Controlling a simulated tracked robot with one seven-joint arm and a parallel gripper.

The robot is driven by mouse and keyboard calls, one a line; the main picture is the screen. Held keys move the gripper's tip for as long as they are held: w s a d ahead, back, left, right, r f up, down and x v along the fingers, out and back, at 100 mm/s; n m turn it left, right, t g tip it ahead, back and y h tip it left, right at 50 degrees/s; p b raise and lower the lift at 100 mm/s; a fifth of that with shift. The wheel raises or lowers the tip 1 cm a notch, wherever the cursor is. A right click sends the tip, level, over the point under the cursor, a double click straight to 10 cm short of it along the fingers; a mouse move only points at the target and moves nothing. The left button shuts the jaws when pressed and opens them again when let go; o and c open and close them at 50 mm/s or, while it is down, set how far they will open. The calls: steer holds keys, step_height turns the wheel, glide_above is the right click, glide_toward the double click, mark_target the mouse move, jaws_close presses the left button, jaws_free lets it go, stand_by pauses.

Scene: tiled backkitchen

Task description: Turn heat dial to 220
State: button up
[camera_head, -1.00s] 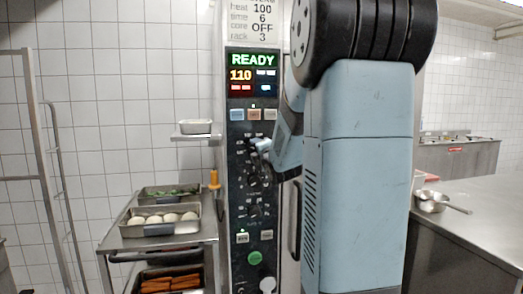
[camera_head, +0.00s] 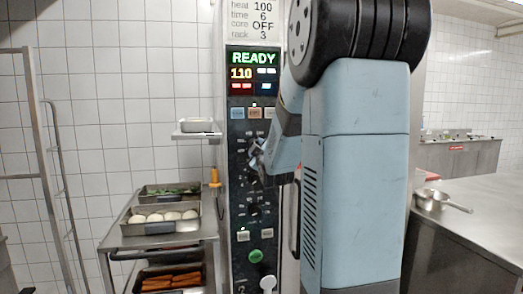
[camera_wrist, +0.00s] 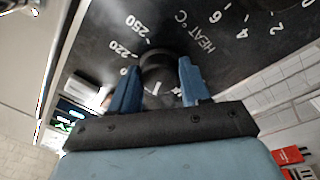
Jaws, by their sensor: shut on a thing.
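The heat dial (camera_wrist: 158,60) is a dark round knob on the black panel, beside the printed words HEAT °C. The marks 250 and 220 show next to it in the wrist view. My gripper (camera_wrist: 158,72) is shut on the dial, one blue finger on each side of it. A white line shows on the knob between the fingers; I cannot tell exactly which mark it meets. In the head view my gripper (camera_head: 257,152) is at the oven's control panel (camera_head: 236,180) and largely hides the dial. The display (camera_head: 254,66) reads READY and 110.
More dials (camera_head: 254,210) and a green button (camera_head: 255,256) sit lower on the panel. A trolley (camera_head: 150,242) with trays of food stands at the left. A steel counter (camera_head: 480,230) with bowls (camera_head: 428,200) is at the right. My arm blocks much of the middle.

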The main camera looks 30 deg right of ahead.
steer(key=shift+w+a+r+m+g+h, duration=0.15)
steer(key=shift+m+g+h, duration=0.2)
steer(key=shift+m, duration=3.1)
steer(key=shift+s+r+m+g+h, duration=0.1)
steer(key=shift+m+g+h, duration=0.25)
steer(key=shift+m, duration=3.15)
steer(key=shift+w+a+r+m+g+h, duration=0.15)
steer(key=shift+m+h, duration=0.25)
steer(key=shift+m, duration=3.05)
steer(key=shift+s+d, duration=0.1)
steer(key=shift+d, duration=0.1)
steer(key=o, duration=1)
steer(key=shift+f, duration=0.15)
steer(key=shift+o, duration=0.2)
steer(key=shift+a, duration=0.1)
steer(key=shift+a, duration=0.1)
steer(key=v, duration=1.3)
steer(key=shift+s, duration=0.3)
